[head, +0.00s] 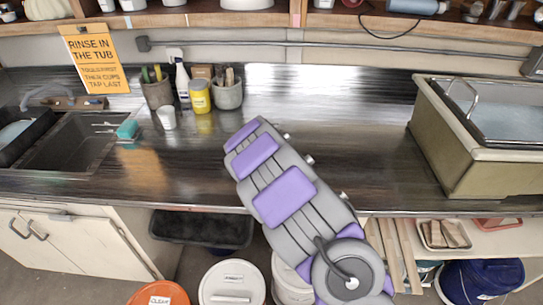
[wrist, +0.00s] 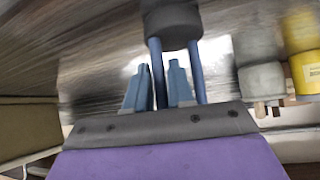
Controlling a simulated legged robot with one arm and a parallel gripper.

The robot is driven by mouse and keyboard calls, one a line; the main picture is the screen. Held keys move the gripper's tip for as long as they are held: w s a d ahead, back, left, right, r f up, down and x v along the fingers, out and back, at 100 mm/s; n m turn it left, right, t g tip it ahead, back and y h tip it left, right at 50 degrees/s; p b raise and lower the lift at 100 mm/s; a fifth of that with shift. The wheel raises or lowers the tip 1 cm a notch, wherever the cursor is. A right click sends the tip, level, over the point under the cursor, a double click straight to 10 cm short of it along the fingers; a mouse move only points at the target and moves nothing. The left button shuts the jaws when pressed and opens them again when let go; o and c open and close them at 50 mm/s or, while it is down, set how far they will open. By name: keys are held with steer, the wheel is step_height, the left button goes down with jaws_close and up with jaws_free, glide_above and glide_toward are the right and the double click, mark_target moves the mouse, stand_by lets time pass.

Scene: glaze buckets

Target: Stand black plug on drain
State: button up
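A dark cylinder at the top centre of the wrist view looks like the black plug (wrist: 171,24). My gripper (wrist: 177,46) has two blue fingers that reach up to it, one towards each side. They appear closed on it, with their tips hidden by it. In the head view my arm stretches over the counter and hides my gripper and the plug. The drain is not visible. The sink (head: 62,152) is at the left, and its floor shows only in part.
The dark counter (head: 330,95) is clear around my arm. A grey pot (head: 228,96), yellow bottle (head: 199,97), white cup (head: 167,118) and brush pot stand left of it. A large tub (head: 455,155) stands at the right. Shelves run overhead.

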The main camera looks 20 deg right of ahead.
steer(key=shift+d, duration=0.3)
jaws_close()
steer(key=shift+a, duration=0.4)
